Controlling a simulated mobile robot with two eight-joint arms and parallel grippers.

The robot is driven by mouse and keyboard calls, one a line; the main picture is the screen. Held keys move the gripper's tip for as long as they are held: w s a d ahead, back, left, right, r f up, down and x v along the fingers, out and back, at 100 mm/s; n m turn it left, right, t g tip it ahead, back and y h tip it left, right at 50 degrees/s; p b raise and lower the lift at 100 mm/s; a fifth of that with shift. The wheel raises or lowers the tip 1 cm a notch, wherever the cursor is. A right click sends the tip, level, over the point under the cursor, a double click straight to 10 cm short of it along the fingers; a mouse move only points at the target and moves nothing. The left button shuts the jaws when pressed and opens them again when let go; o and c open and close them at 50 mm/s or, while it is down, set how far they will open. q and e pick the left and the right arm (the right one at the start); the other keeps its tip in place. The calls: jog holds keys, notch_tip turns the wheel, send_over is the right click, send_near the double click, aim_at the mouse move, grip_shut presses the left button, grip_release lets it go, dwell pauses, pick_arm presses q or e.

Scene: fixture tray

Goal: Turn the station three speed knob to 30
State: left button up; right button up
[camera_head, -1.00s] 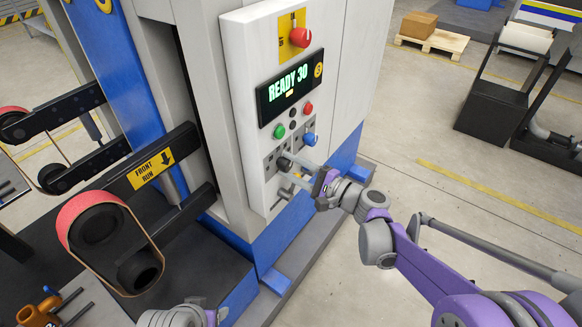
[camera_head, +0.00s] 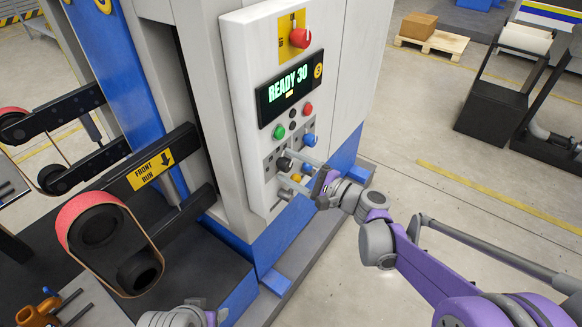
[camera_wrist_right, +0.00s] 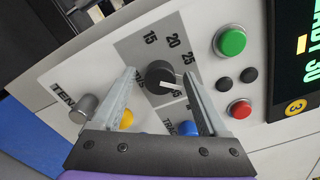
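The black speed knob (camera_head: 284,163) sits on a grey dial plate on the white control panel. In the right wrist view the knob (camera_wrist_right: 156,72) has a white pointer aimed toward the lower right, past the 25 mark; the number there is hidden by a finger. The display (camera_head: 290,90) reads READY 30, with a yellow 3 badge beside it. My right gripper (camera_head: 288,167) is open, one finger on each side of the knob, with gaps showing in the wrist view (camera_wrist_right: 159,76). Only a piece of my left arm's end shows at the bottom edge; its fingers cannot be made out.
A green button (camera_wrist_right: 230,42), a red button (camera_wrist_right: 240,108) and a red switch (camera_head: 300,37) are on the panel. Belt-sander arms (camera_head: 150,180) stand left.

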jog(key=shift+d, duration=0.1)
jog(key=v, duration=1)
jog(key=shift+s+d, duration=0.25)
jog(key=s+a+f+n+g+h+p, duration=0.1)
jog(key=s+f+n+g+h+p, duration=0.2)
jog(key=s, duration=0.4)
jog(key=s+f+n+g+h+p, duration=0.1)
jog(key=s+n+g+h+p, duration=0.1)
jog(key=s+n+h, duration=0.35)
jog(key=s+d+n+h+p, duration=0.3)
jog(key=s+d+h, duration=0.3)
jog(key=s+d, duration=0.3)
jog(key=shift+s+d+n, duration=0.35)
jog(key=shift+s+n, duration=0.2)
jog(key=shift+n, duration=0.3)
